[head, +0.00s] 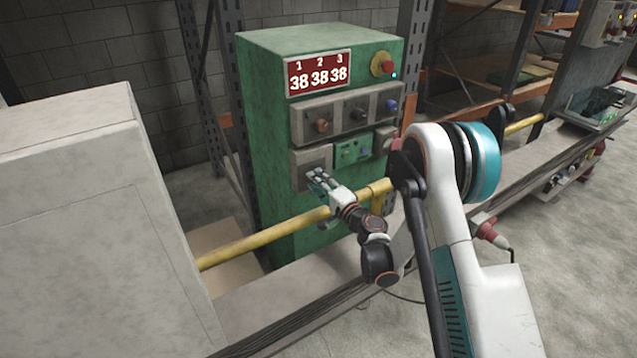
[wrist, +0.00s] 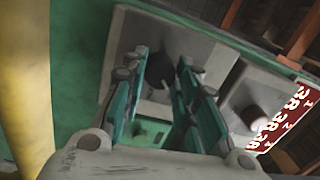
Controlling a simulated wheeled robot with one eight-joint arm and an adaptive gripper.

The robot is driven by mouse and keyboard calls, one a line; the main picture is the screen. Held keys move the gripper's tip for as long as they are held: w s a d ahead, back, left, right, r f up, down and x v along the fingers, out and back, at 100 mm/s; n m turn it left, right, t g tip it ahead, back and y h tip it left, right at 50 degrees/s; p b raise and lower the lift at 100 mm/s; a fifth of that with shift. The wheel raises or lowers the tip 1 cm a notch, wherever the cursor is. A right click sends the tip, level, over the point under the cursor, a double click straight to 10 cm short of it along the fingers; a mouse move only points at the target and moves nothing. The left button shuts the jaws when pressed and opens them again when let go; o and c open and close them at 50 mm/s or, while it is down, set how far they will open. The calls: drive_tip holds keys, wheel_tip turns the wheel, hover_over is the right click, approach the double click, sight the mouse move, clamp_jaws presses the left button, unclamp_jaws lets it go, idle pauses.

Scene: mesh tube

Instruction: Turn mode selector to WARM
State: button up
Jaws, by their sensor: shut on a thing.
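The green control cabinet (head: 275,110) stands ahead, with grey panels on its front. My gripper (head: 316,182) is at the lower left panel (head: 311,159). In the wrist view, the gripper's (wrist: 160,68) two teal fingers lie on either side of a dark knob (wrist: 157,72) on that panel, and are shut on it. It is in the mode selector's likely place, but no label or WARM mark is readable. The knob is hidden behind my gripper in the head view, and its pointing direction cannot be told.
The upper panel carries a brown knob (head: 321,125), a black knob (head: 362,114) and a blue knob (head: 391,105). A red display (head: 319,74) reads 38 38 38. A red stop button (head: 384,67) is at top right. A yellow pipe (head: 262,238) runs below my gripper.

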drive_tip(key=o, duration=1.1)
drive_tip(key=shift+d, duration=0.1)
drive_tip(key=shift+c, duration=0.2)
